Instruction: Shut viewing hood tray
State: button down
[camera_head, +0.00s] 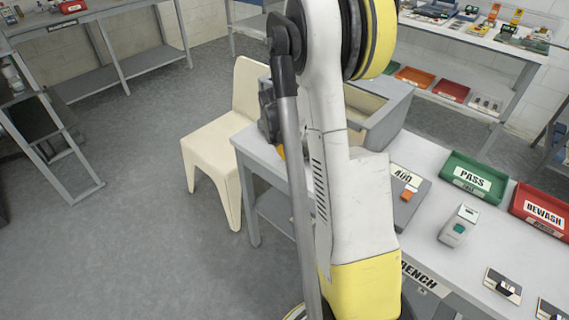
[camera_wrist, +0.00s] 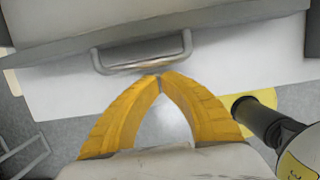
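The viewing hood (camera_head: 392,118) is a grey box on the bench, partly hidden behind my arm in the head view. A pale inner surface shows at its upper left. In the wrist view, a grey front panel (camera_wrist: 50,57) that looks like the tray's carries a U-shaped grey handle (camera_wrist: 103,65). My gripper (camera_wrist: 161,76) has its yellow fingertips together just below the handle bar, with nothing seen between them. I cannot tell whether they touch the handle. In the head view the gripper is mostly hidden by my arm.
The bench (camera_head: 432,235) also holds a green PASS tray (camera_head: 470,187), a red REWASH tray (camera_head: 541,207), a flat grey device (camera_head: 407,197) and a small white device (camera_head: 458,226). A cream chair (camera_head: 222,140) stands left of the bench.

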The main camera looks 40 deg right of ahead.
aim_at(298, 159)
jog(key=shift+d, duration=0.1)
jog(key=d, duration=0.3)
jog(key=shift+w+d, duration=0.1)
jog(key=shift+d, duration=0.15)
jog(key=shift+a+r, duration=0.1)
